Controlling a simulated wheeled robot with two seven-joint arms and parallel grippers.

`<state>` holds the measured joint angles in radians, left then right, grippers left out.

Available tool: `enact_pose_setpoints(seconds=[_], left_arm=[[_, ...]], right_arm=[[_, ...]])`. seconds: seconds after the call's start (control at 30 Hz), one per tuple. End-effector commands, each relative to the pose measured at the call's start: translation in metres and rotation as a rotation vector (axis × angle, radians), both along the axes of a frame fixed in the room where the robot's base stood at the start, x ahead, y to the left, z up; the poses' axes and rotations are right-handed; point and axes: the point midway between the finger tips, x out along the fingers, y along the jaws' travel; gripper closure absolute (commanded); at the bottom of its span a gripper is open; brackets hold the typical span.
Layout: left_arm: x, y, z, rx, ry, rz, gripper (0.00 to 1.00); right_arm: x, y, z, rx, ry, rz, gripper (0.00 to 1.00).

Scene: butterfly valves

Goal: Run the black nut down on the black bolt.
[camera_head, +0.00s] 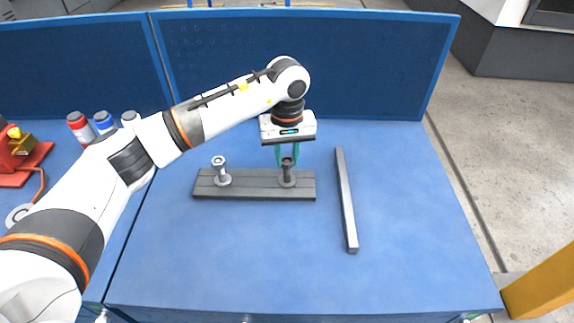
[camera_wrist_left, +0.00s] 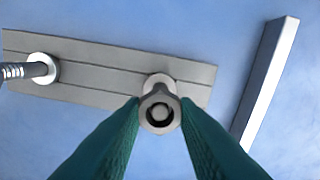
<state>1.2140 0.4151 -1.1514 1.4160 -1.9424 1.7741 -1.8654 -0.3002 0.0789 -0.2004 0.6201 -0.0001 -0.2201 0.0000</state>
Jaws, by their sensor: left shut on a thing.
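The black bolt (camera_head: 287,173) stands upright near the right end of a dark grey plate (camera_head: 252,190). The black nut (camera_head: 288,161) is around the top of this bolt. In the left wrist view the nut (camera_wrist_left: 148,115) shows end-on, with the round bolt end (camera_wrist_left: 160,112) inside its hole. My left gripper (camera_head: 287,156) points down from above, its teal fingers shut on the nut from two sides. The fingers also show in the left wrist view (camera_wrist_left: 160,118). How far down the thread the nut sits is hard to tell. My right gripper is not in view.
A lighter bolt (camera_head: 220,172) stands at the plate's left end. A long grey bar (camera_head: 346,200) lies to the right of the plate. Small bottles (camera_head: 103,122) and a red device (camera_head: 20,160) are at the left. The blue table (camera_head: 240,260) is clear in front.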

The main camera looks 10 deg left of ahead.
Motion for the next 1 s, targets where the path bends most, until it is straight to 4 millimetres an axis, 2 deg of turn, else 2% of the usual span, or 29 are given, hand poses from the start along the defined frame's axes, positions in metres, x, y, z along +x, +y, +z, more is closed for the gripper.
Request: enact_pose_setpoints(seconds=[0.03, 0.2, 0.3, 0.43, 0.63, 0.67, 0.7, 1.0], left_arm=[[0.001, 0.000, -0.007, 0.001, -0.006, -0.079, 0.97], [0.001, 0.000, -0.005, 0.002, -0.004, -0.352, 0.97], [0.000, 0.000, -0.003, 0.000, -0.003, -0.468, 0.97], [0.000, 0.000, 0.000, 0.000, -0.001, -0.532, 0.97], [0.000, 0.000, 0.001, -0.001, 0.000, -0.534, 0.97], [0.000, 0.000, 0.001, -0.001, 0.000, -0.534, 0.68], [0.000, 0.000, 0.001, -0.001, 0.000, -0.533, 0.62], [0.000, 0.000, 0.000, -0.001, 0.000, -0.532, 0.62]], right_arm=[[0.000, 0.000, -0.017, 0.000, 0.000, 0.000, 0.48], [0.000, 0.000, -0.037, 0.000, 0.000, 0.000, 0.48], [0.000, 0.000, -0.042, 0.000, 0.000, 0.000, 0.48], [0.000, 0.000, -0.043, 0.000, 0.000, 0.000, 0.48], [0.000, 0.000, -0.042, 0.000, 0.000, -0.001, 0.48], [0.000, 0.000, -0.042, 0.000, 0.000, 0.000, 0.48], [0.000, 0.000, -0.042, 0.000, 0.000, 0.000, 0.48], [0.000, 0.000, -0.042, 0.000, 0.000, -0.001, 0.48]])
